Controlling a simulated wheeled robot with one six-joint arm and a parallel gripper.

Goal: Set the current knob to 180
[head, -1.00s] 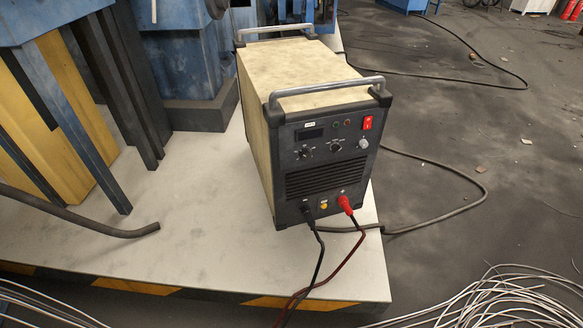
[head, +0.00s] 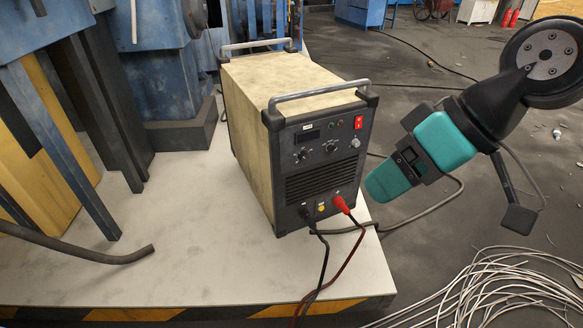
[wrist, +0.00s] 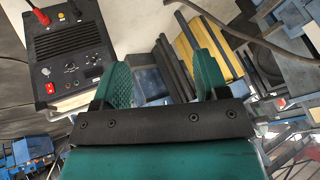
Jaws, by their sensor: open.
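A beige welding machine (head: 290,85) with a dark front panel stands on the platform in the head view. Its panel has a left knob (head: 302,155), a right knob (head: 331,147) and a small light knob (head: 355,143). Their scales are too small to read, so I cannot tell which knob is for current. My gripper (head: 385,183) is open and empty, apart from the panel, to its right. In the wrist view the panel (wrist: 68,42) appears upside down at upper left, outside the two teal fingers (wrist: 162,65).
A red switch (head: 359,123) sits at the panel's upper right. Black and red cables (head: 346,210) plug in low on the front. A silver handle (head: 318,94) spans the front top edge. Coiled wire (head: 490,290) lies on the floor at lower right.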

